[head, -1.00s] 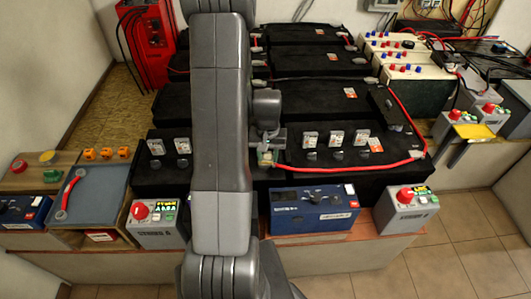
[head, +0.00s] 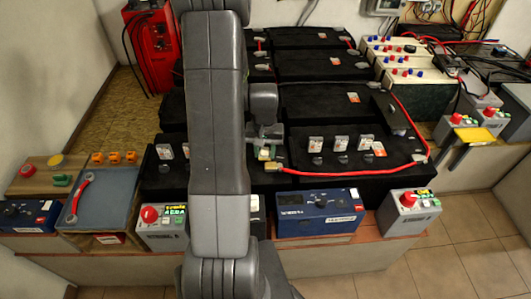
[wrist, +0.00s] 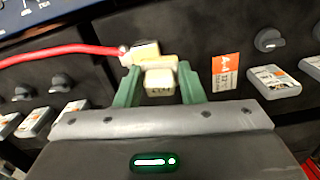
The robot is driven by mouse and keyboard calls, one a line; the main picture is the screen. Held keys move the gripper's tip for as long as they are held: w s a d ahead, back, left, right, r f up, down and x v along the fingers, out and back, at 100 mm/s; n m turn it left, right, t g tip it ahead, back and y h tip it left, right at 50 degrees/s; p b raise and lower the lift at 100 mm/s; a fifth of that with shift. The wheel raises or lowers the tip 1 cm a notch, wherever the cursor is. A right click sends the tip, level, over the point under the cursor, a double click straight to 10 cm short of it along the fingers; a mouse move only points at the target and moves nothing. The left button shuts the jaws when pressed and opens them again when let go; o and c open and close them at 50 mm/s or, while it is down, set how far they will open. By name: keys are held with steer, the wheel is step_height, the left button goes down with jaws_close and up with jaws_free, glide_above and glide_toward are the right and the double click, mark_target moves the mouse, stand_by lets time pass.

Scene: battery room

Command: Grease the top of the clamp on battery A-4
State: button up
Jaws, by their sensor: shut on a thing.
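Battery A-4 (wrist: 215,102) is black, with an orange and white A-4 label (wrist: 226,73). In the head view it appears to be the front left battery (head: 160,182), partly behind my arm. A cream clamp-like piece (wrist: 145,50) with a metal end joins the red cable (wrist: 60,52) beside the label. My gripper (wrist: 158,68) has green fingers, shut on a small cream block (wrist: 160,82) with dark marking. The block looks against or just beside the clamp; I cannot tell whether they touch. In the head view my gripper (head: 266,148) is by the cable's left end.
A neighbouring black battery (head: 330,182) with several caps and tags lies to the right. A blue instrument (head: 319,210) and a grey box with a red knob (head: 409,211) stand in front. A red charger (head: 150,45) stands at the back left.

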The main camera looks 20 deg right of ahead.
mark_target(265, 149)
steer(key=shift+r+p, duration=0.95)
steer(key=shift+r, duration=0.85)
